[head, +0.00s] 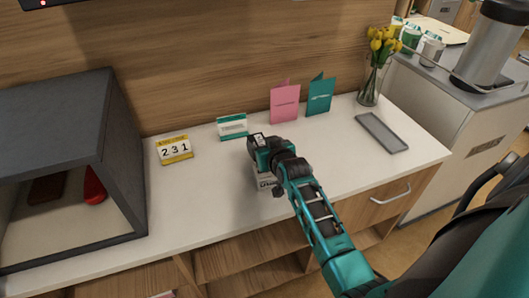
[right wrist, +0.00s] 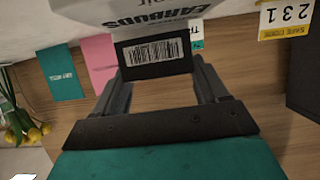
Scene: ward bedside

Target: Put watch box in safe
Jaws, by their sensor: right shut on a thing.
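The safe (head: 70,105) is a dark grey box at the left of the white counter, with its front open. Inside it are a dark brown item (head: 47,190) and a red item (head: 94,186). My right gripper (head: 265,165) is shut on a small box (head: 265,183) near the middle of the counter. In the right wrist view this box (right wrist: 155,55) is light grey and black, with a barcode and the upside-down word "EARBUDS". I see no box marked as a watch box; I cannot tell if the brown item is one. My left gripper is not in view.
A small card (head: 232,127), a pink card (head: 285,102), a teal card (head: 320,95) and a vase of yellow flowers (head: 370,80) stand behind. A grey tray (head: 381,132) lies at right.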

